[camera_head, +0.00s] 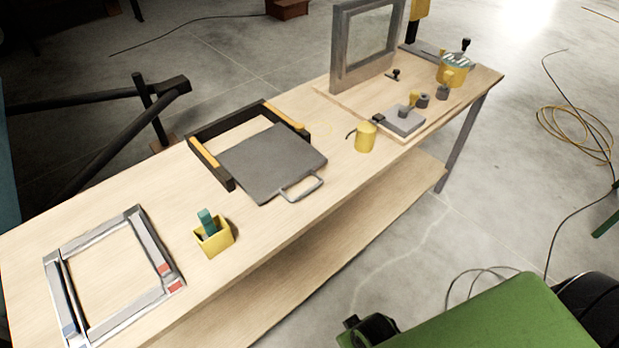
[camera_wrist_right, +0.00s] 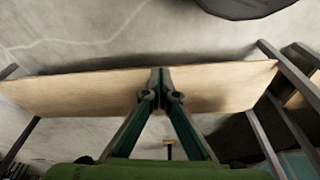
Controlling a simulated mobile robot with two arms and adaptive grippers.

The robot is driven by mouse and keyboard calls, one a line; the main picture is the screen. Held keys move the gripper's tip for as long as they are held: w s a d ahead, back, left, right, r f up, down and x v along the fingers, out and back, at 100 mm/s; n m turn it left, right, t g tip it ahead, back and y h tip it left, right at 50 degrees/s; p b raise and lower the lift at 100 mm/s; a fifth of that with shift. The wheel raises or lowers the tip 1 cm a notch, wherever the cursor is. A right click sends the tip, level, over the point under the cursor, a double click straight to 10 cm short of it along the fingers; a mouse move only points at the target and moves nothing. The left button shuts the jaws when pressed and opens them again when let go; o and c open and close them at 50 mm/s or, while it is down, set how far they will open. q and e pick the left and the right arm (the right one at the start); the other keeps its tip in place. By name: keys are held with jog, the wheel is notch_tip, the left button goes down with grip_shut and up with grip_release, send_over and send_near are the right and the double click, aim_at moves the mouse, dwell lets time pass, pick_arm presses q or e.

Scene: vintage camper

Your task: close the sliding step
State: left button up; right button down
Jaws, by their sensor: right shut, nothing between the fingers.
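The sliding step is a flat grey plate (camera_head: 270,165) with a light grey handle (camera_head: 301,188) on its near right side. It sits partly pulled out of a black frame (camera_head: 212,167) with yellow rails, and it reaches toward the bench's front edge. My right gripper (camera_wrist_right: 160,74) is shut and empty in the right wrist view, its fingertips together in front of the pale wooden board. It is apart from the step, which I cannot make out in that view. My left gripper is not in view.
The wooden bench (camera_head: 325,185) holds a grey square frame (camera_head: 151,249), a yellow box (camera_head: 214,240) with a green item, a yellow mug (camera_head: 366,138) right of the step, and a framed window panel (camera_head: 365,45). A lower shelf (camera_head: 300,265) runs beneath. A yellow cable (camera_head: 575,135) lies on the floor.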

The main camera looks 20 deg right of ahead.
aim_at(303, 174)
jog(key=w+a+r+m+t+y, duration=0.15)
jog(key=w+r+m, duration=0.35)
jog(key=r, duration=0.5)
jog(key=w+a+r+m+t+y, duration=0.1)
jog(key=w+r+m+t+y, duration=0.1)
jog(key=w+r+m, duration=0.5)
jog(key=w+d+r+m+t+y+p, duration=0.1)
jog(key=w+d+r+m+t, duration=0.3)
jog(key=w+r+m, duration=0.5)
jog(key=w+d+r+m+t, duration=0.45)
jog(key=w+m, duration=0.25)
jog(key=m, duration=0.6)
jog(key=shift+g, duration=0.5)
jog(key=x, duration=0.4)
jog(key=f+x, duration=0.1)
jog(key=x, duration=0.3)
jog(key=shift+a+f, duration=0.15)
jog(key=shift+a, duration=0.05)
jog(key=shift+w, duration=0.1)
